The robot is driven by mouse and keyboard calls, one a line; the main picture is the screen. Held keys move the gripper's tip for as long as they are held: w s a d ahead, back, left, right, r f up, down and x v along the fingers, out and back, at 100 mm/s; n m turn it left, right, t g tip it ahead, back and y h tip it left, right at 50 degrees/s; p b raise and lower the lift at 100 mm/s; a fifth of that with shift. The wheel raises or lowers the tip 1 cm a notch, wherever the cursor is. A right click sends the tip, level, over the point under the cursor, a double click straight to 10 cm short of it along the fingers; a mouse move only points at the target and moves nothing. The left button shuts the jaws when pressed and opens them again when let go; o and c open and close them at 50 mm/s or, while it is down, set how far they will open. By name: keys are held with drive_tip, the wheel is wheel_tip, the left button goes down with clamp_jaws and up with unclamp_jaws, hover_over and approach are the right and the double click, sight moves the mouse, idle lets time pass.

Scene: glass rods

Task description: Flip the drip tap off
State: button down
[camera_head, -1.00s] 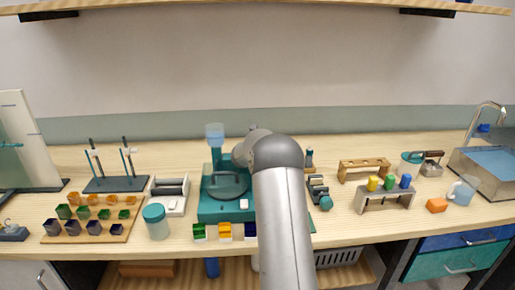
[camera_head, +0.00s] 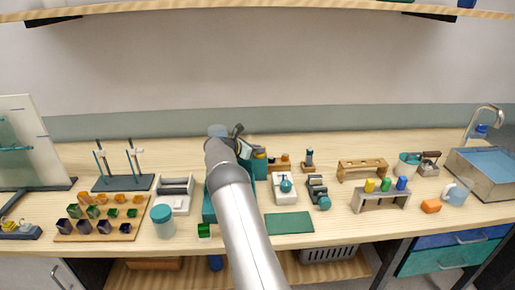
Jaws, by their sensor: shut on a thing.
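The teal drip machine (camera_head: 208,208) stands mid-bench, mostly covered by my arm. Its pale blue reservoir (camera_head: 217,130) shows just above my arm. The drip tap itself is hidden behind my arm. Part of my gripper (camera_head: 241,142) shows as a dark shape at the far end of my arm, just right of the reservoir, at the machine's upper part. Its fingertips are hidden. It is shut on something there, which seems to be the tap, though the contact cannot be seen.
A jar with a teal lid (camera_head: 163,221) stands left of the machine, beside a wooden board (camera_head: 97,229) of coloured cubes. A green mat (camera_head: 289,223) lies to the right, near small instruments (camera_head: 318,190). A wooden rack (camera_head: 363,169) and the sink (camera_head: 490,170) are farther right.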

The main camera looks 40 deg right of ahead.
drive_tip(key=shift+m+g, duration=0.3)
drive_tip(key=shift+g, duration=0.1)
drive_tip(key=c, duration=1.4)
unclamp_jaws()
drive_tip(key=shift+c, duration=0.2)
drive_tip(key=shift+a, duration=0.15)
drive_tip(key=b+v, duration=0.4)
drive_tip(key=v, duration=1.3)
drive_tip(key=shift+a+r, duration=0.1)
drive_tip(key=shift+a, duration=0.05)
